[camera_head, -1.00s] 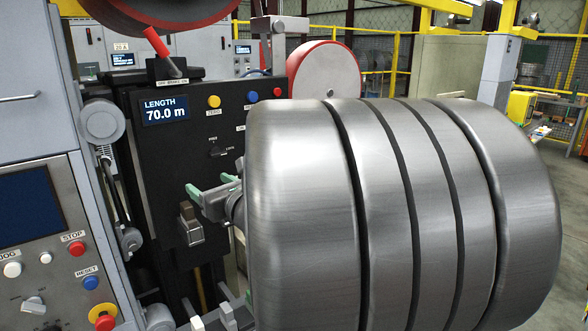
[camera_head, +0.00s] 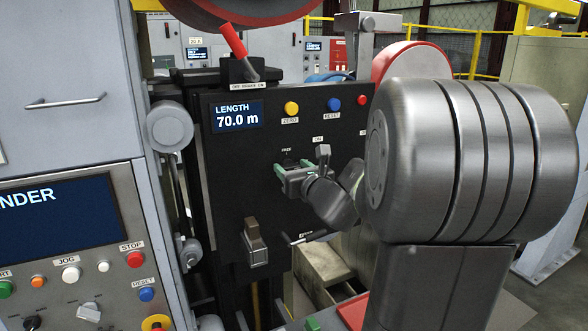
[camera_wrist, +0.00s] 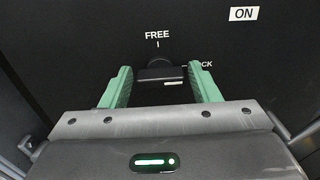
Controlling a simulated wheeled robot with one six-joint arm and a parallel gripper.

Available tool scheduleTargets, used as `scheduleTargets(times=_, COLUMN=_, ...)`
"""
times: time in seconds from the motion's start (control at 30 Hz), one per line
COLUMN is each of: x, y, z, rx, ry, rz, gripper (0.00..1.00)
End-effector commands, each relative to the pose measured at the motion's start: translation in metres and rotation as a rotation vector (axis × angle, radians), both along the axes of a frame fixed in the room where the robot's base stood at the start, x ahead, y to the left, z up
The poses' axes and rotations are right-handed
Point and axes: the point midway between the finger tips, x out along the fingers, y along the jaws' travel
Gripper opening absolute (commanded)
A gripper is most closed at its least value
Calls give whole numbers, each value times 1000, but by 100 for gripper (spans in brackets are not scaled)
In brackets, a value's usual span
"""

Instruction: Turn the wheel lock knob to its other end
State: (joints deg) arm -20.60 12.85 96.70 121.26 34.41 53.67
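The wheel lock knob (camera_wrist: 160,73) is a small black knob on a black panel, below the word FREE. The LOCK label to its right is partly hidden by a finger. My gripper (camera_wrist: 162,86) is open, with one green finger on each side of the knob. Gaps show between the fingers and the knob, so I see no grip on it. Its exact pointing is hard to tell, black on black. In the head view my gripper (camera_head: 293,170) is at the panel just below the FREE label, and the knob is mostly hidden behind it.
The black panel carries a LENGTH display (camera_head: 237,116) reading 70.0 m, a yellow ZERO button (camera_head: 291,108), a blue RESET button (camera_head: 333,104) and a lever switch (camera_head: 254,242) at lower left. A red-handled lever (camera_head: 233,41) stands above. A control console (camera_head: 70,235) is at left.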

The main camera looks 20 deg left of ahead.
Motion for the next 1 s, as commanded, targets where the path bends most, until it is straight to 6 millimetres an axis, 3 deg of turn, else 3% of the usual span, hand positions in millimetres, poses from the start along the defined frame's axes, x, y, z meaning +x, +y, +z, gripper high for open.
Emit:
scheduleTargets(times=0.03, x=0, y=0, z=0, rx=0, ry=0, rz=0, gripper=46)
scheduleTargets(times=0.17, x=0, y=0, z=0, rx=0, ry=0, rz=0, gripper=22)
scheduleTargets(times=0.57, x=0, y=0, z=-2, rx=-46, ry=-58, rz=1, gripper=23)
scheduleTargets(times=1.0, x=-2, y=1, z=-5, rx=-280, ry=-333, rz=0, gripper=23)
